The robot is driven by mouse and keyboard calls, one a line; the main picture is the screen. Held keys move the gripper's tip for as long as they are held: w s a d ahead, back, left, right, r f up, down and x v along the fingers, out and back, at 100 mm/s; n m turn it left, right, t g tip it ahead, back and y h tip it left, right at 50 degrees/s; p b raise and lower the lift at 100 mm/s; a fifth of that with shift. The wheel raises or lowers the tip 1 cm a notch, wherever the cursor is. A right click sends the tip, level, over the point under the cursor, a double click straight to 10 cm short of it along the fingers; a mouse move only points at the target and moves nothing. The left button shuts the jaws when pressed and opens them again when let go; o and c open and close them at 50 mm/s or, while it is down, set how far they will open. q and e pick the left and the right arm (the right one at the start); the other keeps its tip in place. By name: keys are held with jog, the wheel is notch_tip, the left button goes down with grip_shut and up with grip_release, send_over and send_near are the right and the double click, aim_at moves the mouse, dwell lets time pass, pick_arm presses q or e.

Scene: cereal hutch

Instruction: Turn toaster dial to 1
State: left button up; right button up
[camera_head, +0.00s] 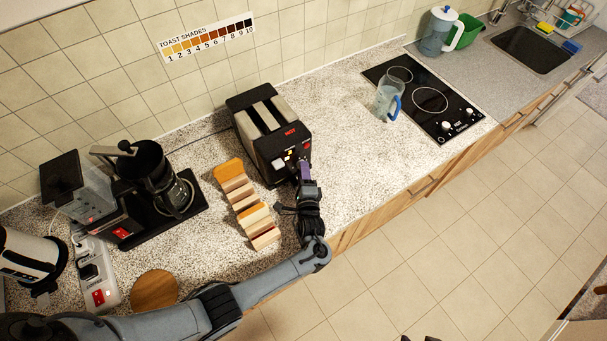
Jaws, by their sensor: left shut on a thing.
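The black toaster (262,128) stands on the speckled counter, its slots facing up and its control face toward me. Small lit marks and a red label show on that face. My left gripper (299,160) is at the front of the toaster, touching its control face. It is shut on the toaster dial, which the fingers mostly hide. The number that the dial points to cannot be read. My right gripper is not clearly in view; only a small dark piece shows at the bottom edge.
A row of bread slices (249,206) lies left of my left gripper. A coffee maker (150,180) and a power strip (97,277) are further left. A jug (387,97) stands by the black cooktop (425,98). The counter right of the toaster is clear.

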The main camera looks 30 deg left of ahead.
pick_arm(q)
jog(key=shift+f+n+t+y+b, duration=0.25)
jog(key=shift+n+t+y+b, duration=0.05)
jog(key=shift+n+b, duration=0.85)
jog(key=shift+n, duration=0.15)
jog(key=shift+r, duration=0.1)
jog(key=o, duration=1.1)
jog(key=shift+c, duration=0.2)
